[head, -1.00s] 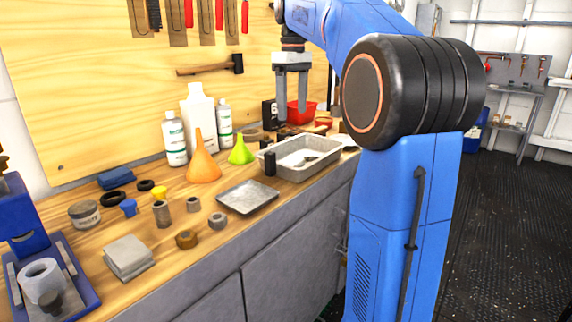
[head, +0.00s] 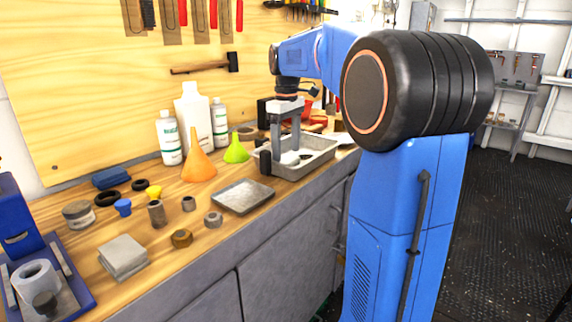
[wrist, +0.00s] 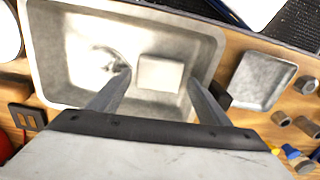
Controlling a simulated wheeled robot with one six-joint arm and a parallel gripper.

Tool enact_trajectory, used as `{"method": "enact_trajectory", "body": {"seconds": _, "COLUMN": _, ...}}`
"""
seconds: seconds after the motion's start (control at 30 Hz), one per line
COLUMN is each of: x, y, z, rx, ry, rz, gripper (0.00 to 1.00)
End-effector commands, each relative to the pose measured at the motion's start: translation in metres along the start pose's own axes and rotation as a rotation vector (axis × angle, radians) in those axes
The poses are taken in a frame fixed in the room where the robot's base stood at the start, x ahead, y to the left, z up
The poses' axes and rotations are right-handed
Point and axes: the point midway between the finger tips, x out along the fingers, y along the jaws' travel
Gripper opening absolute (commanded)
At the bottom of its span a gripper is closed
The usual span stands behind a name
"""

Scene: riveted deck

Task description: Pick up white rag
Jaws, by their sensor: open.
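A folded white rag (wrist: 160,73) lies flat inside a grey metal pan (wrist: 45,60) in the wrist view. In the head view the pan (head: 322,160) stands on the wooden bench, and the rag (head: 289,158) shows only partly behind my fingers. My gripper (wrist: 170,82) is open, pointing down into the pan. Its fingers are on either side of the rag with a gap to each, and nothing is between them in grip. In the head view my gripper (head: 286,157) is low at the pan; exact fingertip height is hard to tell.
A black cylinder (head: 265,162) stands by the pan's near left corner. A shallow tray (head: 243,196), green funnel (head: 236,151) and orange funnel (head: 197,160) are nearby.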

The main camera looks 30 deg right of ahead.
Motion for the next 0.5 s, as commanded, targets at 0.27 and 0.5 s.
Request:
{"method": "enact_trajectory", "body": {"seconds": 0.27, "x": 0.029, "y": 0.0, "z": -0.002, "rx": 0.0, "ry": -0.001, "rz": -0.001, "gripper": 0.71}}
{"method": "enact_trajectory", "body": {"seconds": 0.5, "x": 0.03, "y": 0.0, "z": -0.002, "rx": 0.0, "ry": 0.0, "rz": 0.0, "gripper": 0.71}}
